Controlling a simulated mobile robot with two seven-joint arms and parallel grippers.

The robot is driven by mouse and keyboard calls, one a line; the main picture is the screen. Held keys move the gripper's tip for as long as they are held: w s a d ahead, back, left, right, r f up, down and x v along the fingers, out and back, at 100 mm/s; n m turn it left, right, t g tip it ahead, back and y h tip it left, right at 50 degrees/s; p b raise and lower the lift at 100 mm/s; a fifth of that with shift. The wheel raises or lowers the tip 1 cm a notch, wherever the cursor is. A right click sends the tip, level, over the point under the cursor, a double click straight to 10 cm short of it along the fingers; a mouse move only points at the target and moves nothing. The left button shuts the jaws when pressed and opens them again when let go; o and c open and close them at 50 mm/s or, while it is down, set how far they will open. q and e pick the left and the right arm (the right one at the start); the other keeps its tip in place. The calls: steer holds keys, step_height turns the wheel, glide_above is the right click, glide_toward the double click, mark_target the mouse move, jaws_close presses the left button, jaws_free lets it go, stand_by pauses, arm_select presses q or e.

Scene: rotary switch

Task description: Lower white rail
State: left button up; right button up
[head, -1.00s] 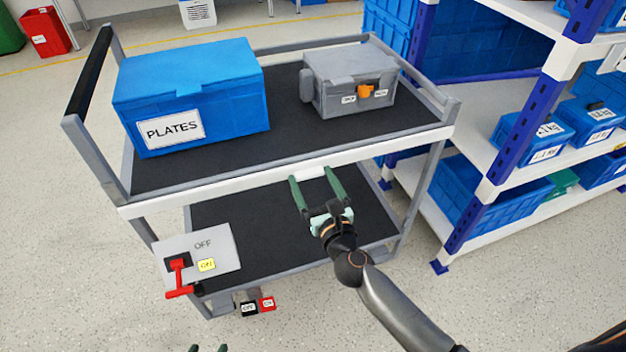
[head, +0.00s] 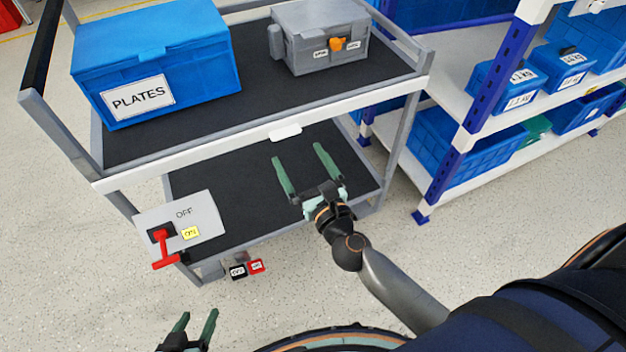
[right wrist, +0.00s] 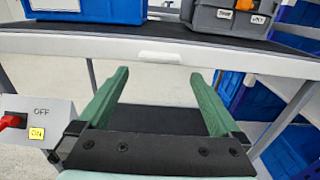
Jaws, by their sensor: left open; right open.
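The white rail (head: 215,149) runs along the front edge of the cart's upper shelf, with a small white tab (head: 285,132) near its middle. In the right wrist view the rail (right wrist: 70,45) crosses the top, with the tab (right wrist: 160,57) just beyond and between the fingertips. My right gripper (head: 297,155) is open and empty, its green fingers pointing at the rail from in front, apparently apart from it. It also shows in the right wrist view (right wrist: 160,75). My left gripper (head: 198,316) is open and empty at the bottom edge, far from the rail.
The upper shelf carries a blue PLATES box (head: 190,75) and a grey case (head: 320,40) with an orange latch. An OFF panel (head: 200,212) with a red lever (head: 164,250) sits at the cart's front left. A blue-posted shelf (head: 487,75) stands right. The lower shelf (head: 235,215) looks empty.

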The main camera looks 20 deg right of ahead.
steer(key=s+b, duration=0.1)
steer(key=s, duration=0.5)
steer(key=shift+s, duration=0.35)
steer(key=shift+d, duration=0.1)
